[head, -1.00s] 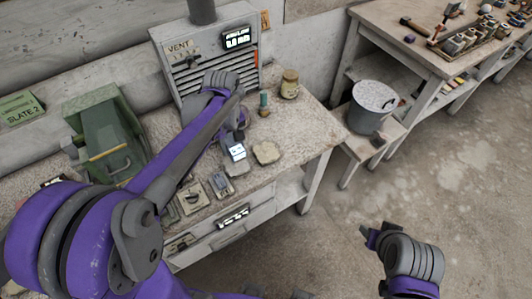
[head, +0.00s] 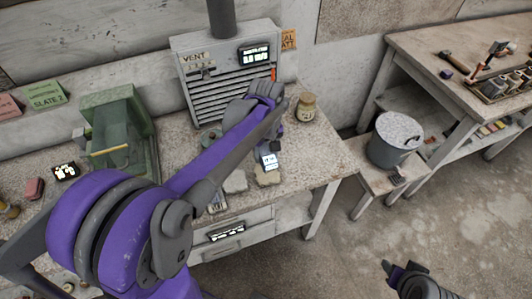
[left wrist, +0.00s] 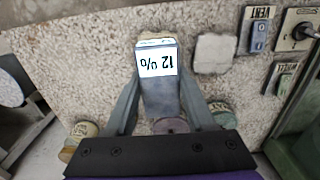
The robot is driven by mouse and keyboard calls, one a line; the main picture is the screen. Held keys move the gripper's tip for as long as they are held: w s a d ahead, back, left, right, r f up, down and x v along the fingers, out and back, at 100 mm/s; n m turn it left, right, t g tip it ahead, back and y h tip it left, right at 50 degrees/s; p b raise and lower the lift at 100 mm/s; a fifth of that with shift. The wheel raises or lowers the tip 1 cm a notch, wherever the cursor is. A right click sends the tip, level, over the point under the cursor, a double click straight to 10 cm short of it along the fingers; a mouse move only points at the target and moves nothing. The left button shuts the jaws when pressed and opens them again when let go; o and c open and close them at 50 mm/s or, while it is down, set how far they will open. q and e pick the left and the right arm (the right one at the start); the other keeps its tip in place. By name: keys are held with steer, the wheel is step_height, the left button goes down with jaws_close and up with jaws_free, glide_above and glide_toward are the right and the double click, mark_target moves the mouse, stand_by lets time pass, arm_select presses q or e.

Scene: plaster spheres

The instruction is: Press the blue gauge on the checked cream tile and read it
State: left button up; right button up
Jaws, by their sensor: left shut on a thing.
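My left gripper (head: 272,140) is shut on a grey-blue gauge (head: 269,160), which also shows between the fingers in the left wrist view (left wrist: 160,95). The gauge's lit white display appears upside down in the wrist view and seems to read 12 %. The gauge's end is at a cream tile (head: 267,177) on the bench, partly hidden behind it; I cannot tell whether they touch. A second pale tile (head: 235,182) lies to its left and shows bare in the wrist view (left wrist: 215,53). My right gripper (head: 392,268) is at the lower right, its fingers unclear.
A grey vent unit (head: 225,75) with a lit display stands behind the gripper. A jar (head: 305,107) stands to the right, a green box-like device (head: 120,130) to the left. A lidded bucket (head: 393,140) is further right.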

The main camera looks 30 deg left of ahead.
arm_select(q)
steer(key=shift+w+d+f, duration=0.15)
steer(key=shift+w+d, duration=0.15)
steer(key=shift+d, duration=0.05)
steer(key=shift+s+a+f+b, duration=0.15)
steer(key=shift+f+b, duration=0.1)
steer(key=shift+f, duration=0.2)
steer(key=shift+s+a+f+b, duration=0.15)
steer(key=shift+f+b, duration=0.1)
steer(key=shift+f, duration=0.15)
steer(key=shift+d+f+b, duration=0.1)
steer(key=shift+f+b, duration=0.95)
steer(key=shift+f, duration=0.95)
steer(key=shift+w, duration=0.1)
arm_select(e)
steer(key=f, duration=0.2)
steer(key=s+f, duration=0.1)
steer(key=f, duration=0.1)
steer(key=shift+s+d+f, duration=0.1)
steer(key=shift+s+d, duration=0.05)
steer(key=shift+s, duration=0.05)
arm_select(q)
steer(key=shift+f+b, duration=0.4)
steer(key=shift+f, duration=0.2)
arm_select(e)
steer(key=shift+s+f, duration=0.15)
steer(key=shift+f, duration=0.35)
